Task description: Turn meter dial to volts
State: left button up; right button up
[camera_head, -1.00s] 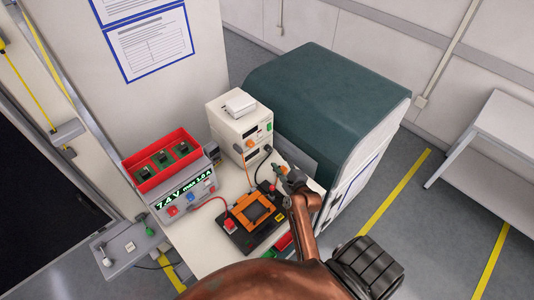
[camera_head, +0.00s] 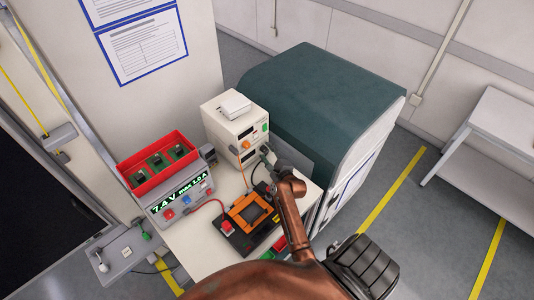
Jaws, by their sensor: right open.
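Two cream-white instrument boxes stand stacked at the back of the white bench. My right gripper (camera_head: 267,154) is open, close in front of the right part of the lower box's front. I cannot tell whether it touches it. My left gripper is out of view.
A black and orange fixture (camera_head: 232,230) sits on the bench before the boxes. A grey supply reading 7.4 V (camera_head: 178,206) with a red tray (camera_head: 136,181) stands at left. Cables cross the bench. A dark green rounded cabinet (camera_head: 310,95) stands close on the right.

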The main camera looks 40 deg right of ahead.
jog(key=shift+c, duration=0.6)
grip_shut()
jog(key=shift+r+p, duration=0.1)
jog(key=shift+p, duration=0.35)
jog(key=m+y+p, duration=0.1)
jog(key=p, duration=0.2)
jog(key=m+p, duration=0.1)
jog(key=p, duration=0.2)
jog(key=m+g+y+p, duration=0.1)
jog(key=m+p, duration=0.1)
jog(key=p, duration=0.1)
jog(key=shift+d+r+y, duration=0.2)
jog(key=shift+r+y, duration=0.1)
jog(key=shift+f+m+g+y+p, duration=0.25)
jog(key=shift+m+y+p, duration=0.35)
jog(key=shift+m+p, duration=0.55)
jog(key=shift+o, duration=0.6)
grip_release()
